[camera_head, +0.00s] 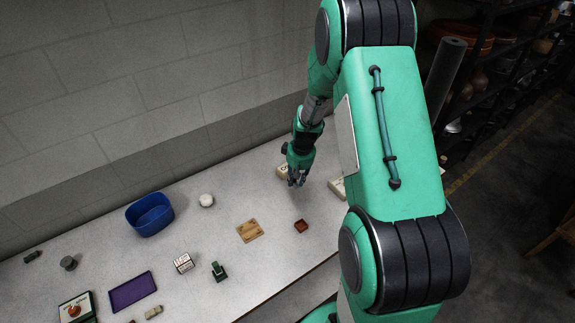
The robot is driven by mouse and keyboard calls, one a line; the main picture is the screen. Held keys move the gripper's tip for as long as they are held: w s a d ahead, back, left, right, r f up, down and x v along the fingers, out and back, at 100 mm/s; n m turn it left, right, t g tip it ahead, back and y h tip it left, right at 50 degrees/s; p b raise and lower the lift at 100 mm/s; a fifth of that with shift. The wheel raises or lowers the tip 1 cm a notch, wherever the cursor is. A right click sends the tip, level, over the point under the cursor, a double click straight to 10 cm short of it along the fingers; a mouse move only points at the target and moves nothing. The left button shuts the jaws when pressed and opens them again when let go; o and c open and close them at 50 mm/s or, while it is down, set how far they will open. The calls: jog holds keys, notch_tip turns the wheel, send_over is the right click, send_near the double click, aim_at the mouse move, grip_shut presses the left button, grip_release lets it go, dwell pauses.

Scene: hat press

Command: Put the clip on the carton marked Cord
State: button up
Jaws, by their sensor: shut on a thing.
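My gripper (297,181) points down over the far right part of the table. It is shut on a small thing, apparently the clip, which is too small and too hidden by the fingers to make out. A pale carton (282,172) stands just behind and left of the fingers, partly covered by them. A second pale carton (337,188) stands to their right, partly hidden by my arm. Any marking on either carton is too small to read, so I cannot tell which is Cord. I cannot tell whether the gripper touches a carton.
The grey table (190,240) also bears a blue bowl (150,214), a white ball-like thing (206,200), a wooden plate (250,231), a small brown box (301,226), a purple tray (132,291) and a dark green object (218,271). A wall runs behind. Clear tabletop lies between these things.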

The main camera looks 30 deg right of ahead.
jog(key=w+d, duration=0.2)
jog(key=w, duration=0.2)
jog(key=w+d+f, duration=0.1)
jog(key=w+d, duration=0.1)
jog(key=w, duration=0.3)
jog(key=w+d, duration=0.2)
jog(key=w, duration=0.3)
jog(key=shift+w+d+f, duration=0.2)
jog(key=shift+f, duration=0.05)
jog(key=shift+f, duration=0.1)
jog(key=shift+f, duration=1.6)
jog(key=shift+f+b, duration=0.2)
jog(key=shift+b, duration=0.2)
jog(key=o, duration=1.1)
jog(key=shift+c, duration=0.2)
jog(key=shift+r, duration=0.1)
